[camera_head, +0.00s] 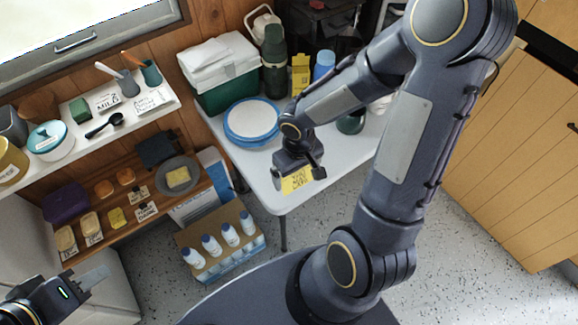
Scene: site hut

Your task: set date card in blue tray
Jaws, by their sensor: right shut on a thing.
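My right gripper (297,172) is shut on the yellow date card (298,182), which has dark handwriting on it. It holds the card at the front left of the white table, and the gripper hides the card's upper part. A round blue-rimmed thing with a white round top (230,133), the likeliest blue tray, lies on the table behind and left of the gripper, apart from the card. My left gripper (92,280) is at the bottom left, away from the table; its finger opening is not clear.
On the white table (270,188) stand a green-and-white cooler (222,90), a dark green flask (274,65), a yellow box (300,74) and a blue bottle (324,66). Wooden shelves (170,210) with food and cards are at left. A carton of bottles (216,268) stands below.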

